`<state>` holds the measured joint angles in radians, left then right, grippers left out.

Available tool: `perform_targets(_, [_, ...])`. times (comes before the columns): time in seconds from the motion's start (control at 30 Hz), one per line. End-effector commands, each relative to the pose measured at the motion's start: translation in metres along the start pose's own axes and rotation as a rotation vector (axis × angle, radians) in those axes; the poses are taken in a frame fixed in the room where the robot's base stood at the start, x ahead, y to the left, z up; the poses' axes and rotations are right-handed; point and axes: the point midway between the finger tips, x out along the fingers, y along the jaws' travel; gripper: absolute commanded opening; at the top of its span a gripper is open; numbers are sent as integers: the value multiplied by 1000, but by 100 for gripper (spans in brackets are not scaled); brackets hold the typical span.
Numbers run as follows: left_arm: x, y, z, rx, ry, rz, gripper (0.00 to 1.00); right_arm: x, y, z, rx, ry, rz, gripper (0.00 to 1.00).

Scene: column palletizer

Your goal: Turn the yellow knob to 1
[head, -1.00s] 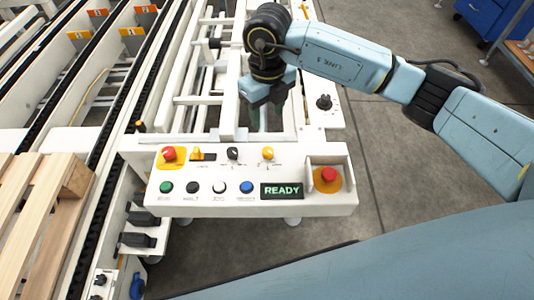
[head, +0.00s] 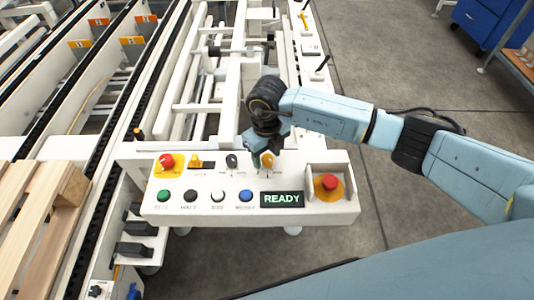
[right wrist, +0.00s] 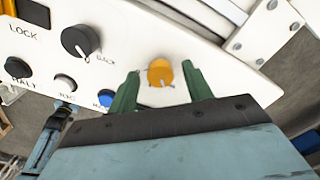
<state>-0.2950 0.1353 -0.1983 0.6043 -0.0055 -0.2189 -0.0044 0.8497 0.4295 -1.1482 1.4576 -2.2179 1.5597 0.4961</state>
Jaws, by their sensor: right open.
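The yellow knob (head: 267,160) is on the upper row of the white control panel (head: 300,206), right of a black knob. In the right wrist view the yellow knob (right wrist: 160,72) is round with a pale pointer mark at its lower side. My right gripper (head: 262,166) is over the panel at the knob. In the right wrist view its two green fingers (right wrist: 160,92) are open, one on each side of the knob, with gaps to it. The numbers around the knob are too small to read. My left gripper is not in view.
The black knob (head: 232,161) is close on the left. A red button on yellow (head: 166,162) and a yellow switch (head: 196,161) are further left. A red emergency button (head: 329,182) stands at the right in a raised guard.

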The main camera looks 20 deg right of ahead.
Motion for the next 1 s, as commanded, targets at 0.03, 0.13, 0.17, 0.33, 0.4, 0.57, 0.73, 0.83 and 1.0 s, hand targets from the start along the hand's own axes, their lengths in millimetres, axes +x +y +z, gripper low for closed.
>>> perform_targets(0.03, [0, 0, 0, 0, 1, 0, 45, 0, 0, 0, 0, 0, 0, 50])
perform_targets(0.13, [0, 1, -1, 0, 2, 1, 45, 0, 0, 0, 0, 0, 0, 50])
perform_targets(0.17, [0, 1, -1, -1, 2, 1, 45, 0, 0, 0, 0, 0, 0, 50])
perform_targets(0.33, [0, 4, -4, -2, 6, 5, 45, 0, 0, 0, 0, 0, 0, 32])
perform_targets(0.4, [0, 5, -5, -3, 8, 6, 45, 0, 0, 0, 0, 0, 0, 23])
perform_targets(0.57, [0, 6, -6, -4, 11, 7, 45, 0, 0, 0, 1, 0, 0, 6])
perform_targets(0.73, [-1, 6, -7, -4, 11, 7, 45, 0, 0, 0, 14, 0, 0, 6])
perform_targets(0.83, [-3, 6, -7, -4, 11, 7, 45, -1, 0, 0, 39, 1, 0, 6])
perform_targets(1.0, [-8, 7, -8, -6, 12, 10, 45, -2, 0, 0, 127, 1, 0, 6])
